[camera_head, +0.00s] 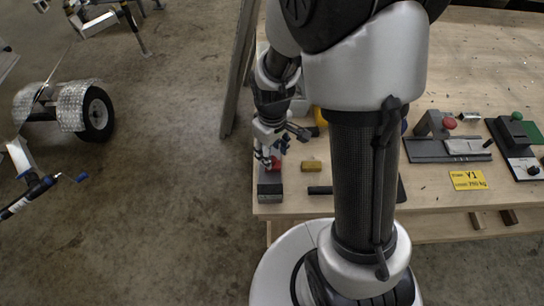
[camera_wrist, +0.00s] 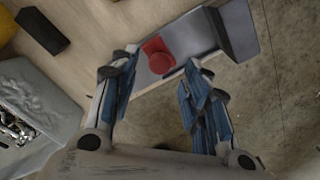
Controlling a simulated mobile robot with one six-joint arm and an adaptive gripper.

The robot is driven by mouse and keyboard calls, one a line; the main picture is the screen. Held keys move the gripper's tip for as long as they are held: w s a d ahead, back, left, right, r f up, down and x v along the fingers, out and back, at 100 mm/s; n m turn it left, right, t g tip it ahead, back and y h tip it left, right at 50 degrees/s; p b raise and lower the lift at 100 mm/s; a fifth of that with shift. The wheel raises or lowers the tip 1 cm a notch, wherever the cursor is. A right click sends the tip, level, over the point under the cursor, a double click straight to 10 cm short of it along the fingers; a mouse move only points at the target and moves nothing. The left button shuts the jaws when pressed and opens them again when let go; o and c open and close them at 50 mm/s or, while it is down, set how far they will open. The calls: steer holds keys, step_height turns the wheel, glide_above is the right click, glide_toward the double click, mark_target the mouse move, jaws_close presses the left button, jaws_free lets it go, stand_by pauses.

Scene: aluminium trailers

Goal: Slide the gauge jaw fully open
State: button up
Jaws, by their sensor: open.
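A grey gauge (camera_head: 270,188) lies at the near left corner of the wooden table, its far part hidden by my gripper. In the wrist view it is a flat grey bar with a raised end block (camera_wrist: 238,30) and a red knob (camera_wrist: 158,56). The red knob also shows in the head view (camera_head: 275,163). My gripper (camera_head: 270,157) hangs over the knob. In the wrist view my gripper (camera_wrist: 160,70) is open, with a fingertip on either side of the knob. I cannot tell whether either finger touches it.
A yellow block (camera_head: 312,166) and a black bar (camera_head: 320,190) lie to the right. Beyond my arm are a grey fixture (camera_head: 425,150) with a red knob, a yellow card (camera_head: 468,180) and a green-knobbed device (camera_head: 517,150). A grey tray (camera_wrist: 35,105) with metal pieces shows in the wrist view.

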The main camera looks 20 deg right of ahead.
mark_target(273, 164)
steer(key=shift+f+b, duration=0.3)
steer(key=shift+f, duration=1.05)
steer(key=shift+c, duration=0.3)
jaws_close()
